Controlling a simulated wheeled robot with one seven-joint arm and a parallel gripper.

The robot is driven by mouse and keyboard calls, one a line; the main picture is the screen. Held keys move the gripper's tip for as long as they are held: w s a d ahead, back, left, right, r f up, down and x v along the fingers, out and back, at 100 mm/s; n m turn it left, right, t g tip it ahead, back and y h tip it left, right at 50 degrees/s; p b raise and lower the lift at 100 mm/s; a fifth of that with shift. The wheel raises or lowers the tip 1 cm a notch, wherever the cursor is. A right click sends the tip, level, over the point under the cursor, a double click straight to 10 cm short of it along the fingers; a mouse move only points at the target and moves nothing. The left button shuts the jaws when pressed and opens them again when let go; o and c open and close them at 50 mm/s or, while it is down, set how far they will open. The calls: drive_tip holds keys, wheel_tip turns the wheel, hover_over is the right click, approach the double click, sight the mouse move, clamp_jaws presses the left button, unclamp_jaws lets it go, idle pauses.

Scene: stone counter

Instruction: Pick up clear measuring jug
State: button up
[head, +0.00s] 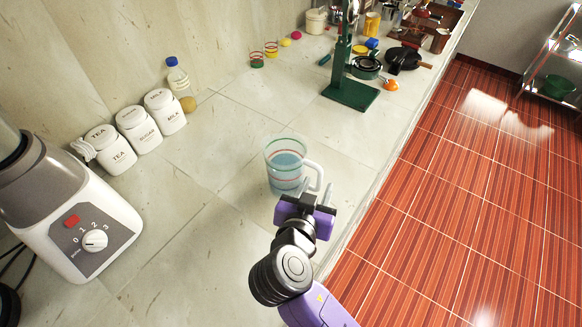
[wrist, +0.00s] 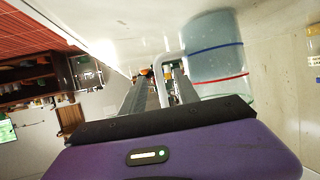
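The clear measuring jug (head: 286,168) stands upright on the stone counter near its right edge, with coloured bands and a bluish look. Its white handle (head: 317,174) points right, towards the floor side. My gripper (head: 318,188) is at the handle, with its fingers apart. In the wrist view the jug (wrist: 215,60) is at the upper right, its handle (wrist: 163,70) showing between and just beyond my open fingertips (wrist: 162,88). I cannot tell whether either finger touches the handle.
A blender (head: 70,215) stands at the left, with white canisters (head: 138,128) and a bottle (head: 178,80) along the wall. A green stand (head: 350,92) and pans (head: 404,58) are farther back. The counter around the jug is clear; its edge drops to red floor on the right.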

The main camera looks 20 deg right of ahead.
drive_tip(key=w+d, duration=0.1)
drive_tip(key=w+d+p, duration=0.1)
drive_tip(key=w, duration=0.1)
drive_tip(key=shift+w+d+f, duration=0.25)
drive_tip(key=shift+d+f, duration=0.1)
drive_tip(key=shift+d, duration=0.05)
drive_tip(key=shift+w+d+f, duration=0.15)
drive_tip(key=shift+w+f, duration=0.05)
drive_tip(key=shift+w, duration=0.05)
clamp_jaws()
drive_tip(key=shift+r, duration=0.1)
idle(0.9)
